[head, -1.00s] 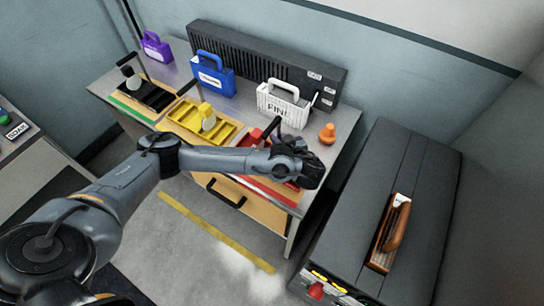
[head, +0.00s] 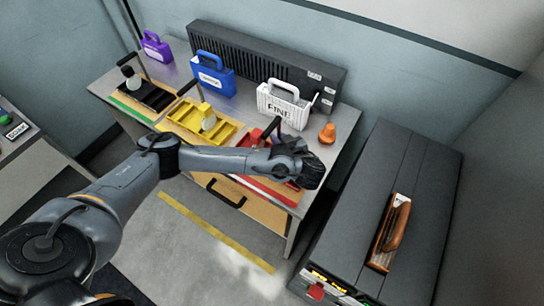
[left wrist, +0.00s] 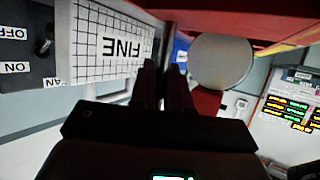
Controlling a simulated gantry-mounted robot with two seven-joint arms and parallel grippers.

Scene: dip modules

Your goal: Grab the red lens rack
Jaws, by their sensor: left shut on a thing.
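The red lens rack (head: 252,138) sits at the right end of the workbench, mostly hidden in the head view behind my left forearm and wrist. Its dark upright handle (head: 272,125) shows above the arm. My left gripper (left wrist: 163,82) is over the rack, its fingertips hidden by my wrist in the head view. In the left wrist view its dark fingers are closed on a thin grey upright piece of the rack. Red rack material (left wrist: 215,18) and a pale round lens (left wrist: 222,62) lie close to the fingers. My right gripper is in neither view.
A yellow rack (head: 205,120) and a black rack (head: 150,95) stand left along the bench. Blue (head: 212,75), white "FINE" (head: 283,105) and purple (head: 156,46) cases stand behind. An orange knob-like object (head: 327,134) is close right. A dark cabinet (head: 390,210) stands right.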

